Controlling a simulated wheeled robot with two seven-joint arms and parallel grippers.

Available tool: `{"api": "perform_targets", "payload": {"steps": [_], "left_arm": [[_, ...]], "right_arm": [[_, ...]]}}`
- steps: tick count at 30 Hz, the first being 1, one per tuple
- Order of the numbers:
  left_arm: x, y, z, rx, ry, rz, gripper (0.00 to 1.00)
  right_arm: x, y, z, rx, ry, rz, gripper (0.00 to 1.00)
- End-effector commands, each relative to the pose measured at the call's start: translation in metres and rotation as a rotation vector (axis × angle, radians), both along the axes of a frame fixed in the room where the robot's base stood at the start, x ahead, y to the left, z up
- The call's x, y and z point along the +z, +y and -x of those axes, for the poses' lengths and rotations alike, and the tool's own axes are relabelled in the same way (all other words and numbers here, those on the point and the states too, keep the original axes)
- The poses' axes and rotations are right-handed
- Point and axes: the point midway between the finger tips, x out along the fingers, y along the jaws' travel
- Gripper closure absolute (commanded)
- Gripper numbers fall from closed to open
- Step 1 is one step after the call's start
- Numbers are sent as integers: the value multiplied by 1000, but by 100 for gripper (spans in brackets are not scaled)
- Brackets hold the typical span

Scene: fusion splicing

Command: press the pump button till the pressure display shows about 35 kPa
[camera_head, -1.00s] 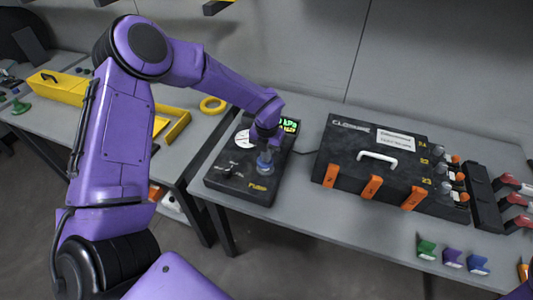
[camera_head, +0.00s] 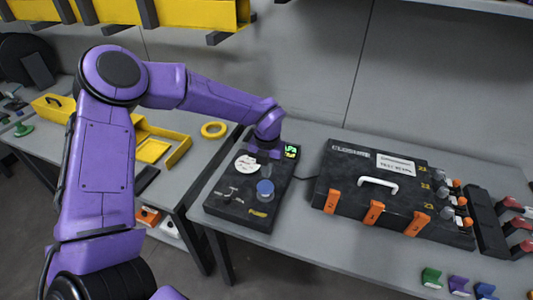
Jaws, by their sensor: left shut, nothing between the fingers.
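The black pump box (camera_head: 225,207) stands at the left end of the table. Its round blue pump button (camera_head: 265,188) is uncovered, just above the yellow PUMP label. The pressure display (camera_head: 291,152) at the back right of the box shows green and yellow characters, but my arm partly covers it and the reading is not legible. A white round dial (camera_head: 247,163) sits on the box's left part. My left gripper (camera_head: 263,153) is shut and empty over the back of the box, apart from the button. My right gripper is out of view.
A black closure case (camera_head: 340,190) with orange latches and a white handle stands to the right. Red-handled parts (camera_head: 510,205) are at the far right, small coloured blocks (camera_head: 458,285) at the front edge. A yellow ring (camera_head: 213,130) lies on the left table.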

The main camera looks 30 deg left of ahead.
Motion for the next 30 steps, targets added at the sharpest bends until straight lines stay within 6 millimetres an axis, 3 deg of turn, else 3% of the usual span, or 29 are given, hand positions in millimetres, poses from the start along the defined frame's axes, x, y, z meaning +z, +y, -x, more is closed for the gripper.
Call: {"api": "perform_targets", "payload": {"steps": [6,10,30], "left_arm": [[44,-1,-1,0,-5,1,100],[58,-1,-1,-1,-4,0,100],[64,-1,-1,-1,-3,0,100]], "right_arm": [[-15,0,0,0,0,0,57],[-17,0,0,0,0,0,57],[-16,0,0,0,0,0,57]]}}
